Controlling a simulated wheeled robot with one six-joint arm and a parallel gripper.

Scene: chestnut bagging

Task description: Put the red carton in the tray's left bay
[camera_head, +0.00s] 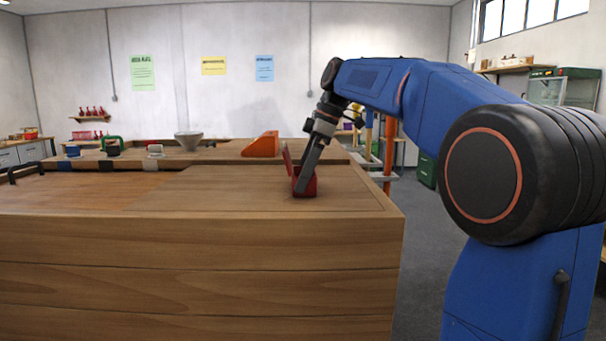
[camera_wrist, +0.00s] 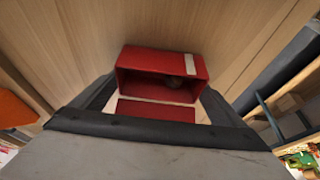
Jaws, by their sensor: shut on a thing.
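The red carton (camera_head: 306,188) stands on the wooden worktop near its right end, with its flap raised on the left. In the wrist view the red carton (camera_wrist: 160,62) has an open mouth, a pale label on one side and a dark round thing inside. My gripper (camera_head: 303,180) reaches down to the carton and is shut on it; in the wrist view its fingers (camera_wrist: 155,100) lie on either side of the carton. The tray (camera_head: 80,190) appears to be the recessed area at the left of the worktop, with a dark handle; its bays are hard to make out.
An orange wedge (camera_head: 262,145) stands on the raised back ledge. A grey funnel (camera_head: 188,141) and small items with green (camera_head: 111,146) and white (camera_head: 155,150) tops are farther left. The worktop's middle is clear. Its right edge drops to the floor.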

